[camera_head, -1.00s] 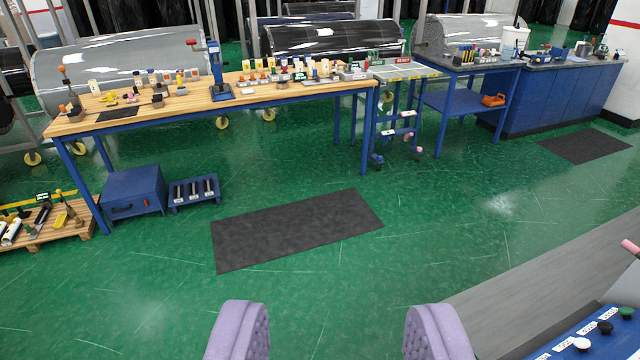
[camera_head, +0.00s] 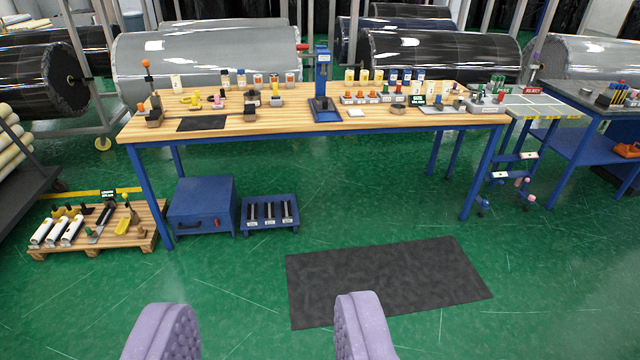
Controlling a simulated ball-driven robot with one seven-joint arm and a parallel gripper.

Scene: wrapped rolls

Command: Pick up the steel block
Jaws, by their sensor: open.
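My gripper (camera_head: 264,312) shows at the bottom of the view as two pale purple ribbed fingers. They are wide apart with nothing between them, above the open green floor and far from the bench. A long wooden-topped workbench (camera_head: 345,119) with blue legs stands ahead. Many small items stand on it. I cannot tell for sure which of them is the steel block; they are too small at this distance.
A dark mat (camera_head: 388,280) lies on the floor before the bench. Under the bench are a blue box (camera_head: 201,205) and a blue rack (camera_head: 270,214). A wooden pallet (camera_head: 148,238) with tools is at left. A blue cart (camera_head: 512,165) stands at right.

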